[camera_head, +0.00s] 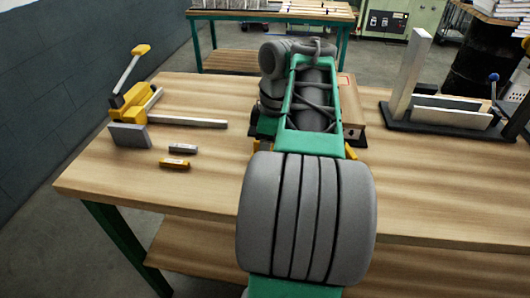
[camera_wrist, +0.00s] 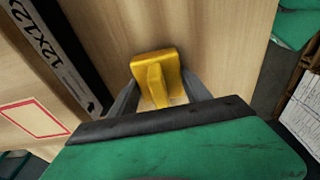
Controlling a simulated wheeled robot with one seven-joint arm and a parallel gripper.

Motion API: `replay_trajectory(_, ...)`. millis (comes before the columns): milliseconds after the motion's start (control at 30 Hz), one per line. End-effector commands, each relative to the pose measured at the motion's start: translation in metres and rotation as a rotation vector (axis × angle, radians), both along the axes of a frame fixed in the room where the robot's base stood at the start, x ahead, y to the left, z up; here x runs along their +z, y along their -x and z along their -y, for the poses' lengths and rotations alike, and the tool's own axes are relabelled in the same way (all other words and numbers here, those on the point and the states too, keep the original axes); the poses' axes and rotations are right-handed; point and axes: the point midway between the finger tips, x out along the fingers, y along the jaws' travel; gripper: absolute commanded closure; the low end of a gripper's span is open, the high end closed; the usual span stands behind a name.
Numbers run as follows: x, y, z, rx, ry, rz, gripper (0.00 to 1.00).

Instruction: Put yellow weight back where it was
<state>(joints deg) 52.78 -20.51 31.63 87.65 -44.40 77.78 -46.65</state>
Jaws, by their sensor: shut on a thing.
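The yellow weight (camera_wrist: 154,68) is in the middle of the wrist view, a yellow block with a raised grip. My gripper (camera_wrist: 160,94) is shut on this grip, with one grey finger on each side. In the wrist view, a pale wood-coloured surface lies behind the weight; I cannot tell whether the weight touches it. In the head view my arm hides the gripper and most of what it holds.
A brown box (camera_head: 352,112) stands just behind my arm. A yellow clamp (camera_head: 128,103) and small grey (camera_head: 183,149) and yellow-orange (camera_head: 174,164) blocks lie at left on the workbench (camera_head: 210,205). A dark stand with upright boards (camera_head: 440,126) is at right. The front right bench is clear.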

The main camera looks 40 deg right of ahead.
Motion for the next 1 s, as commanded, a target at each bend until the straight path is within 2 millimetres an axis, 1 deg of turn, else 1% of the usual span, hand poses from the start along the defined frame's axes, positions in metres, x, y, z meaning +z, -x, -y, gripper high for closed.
replay_trajectory(133, -0.003, 0.0, 0.0, 0.001, 0.002, 0.002, 1.0)
replay_trajectory(167, -0.004, 0.0, 0.0, 0.0, 0.0, 0.0, 0.42)
replay_trajectory(400, -0.003, 0.0, 0.0, 0.0, -0.001, -0.001, 0.23)
replay_trajectory(633, -0.002, 0.0, 0.0, 0.0, -0.001, -0.001, 0.22)
replay_trajectory(733, 0.005, 0.0, 0.0, 0.0, 0.0, 0.0, 0.22)
replay_trajectory(767, 0.01, 0.001, 0.001, 0.0, 0.0, 0.0, 0.22)
replay_trajectory(867, 0.033, 0.003, 0.003, -0.001, 0.001, 0.001, 0.22)
replay_trajectory(1000, 0.074, 0.007, 0.006, 0.0, -0.001, 0.001, 0.22)
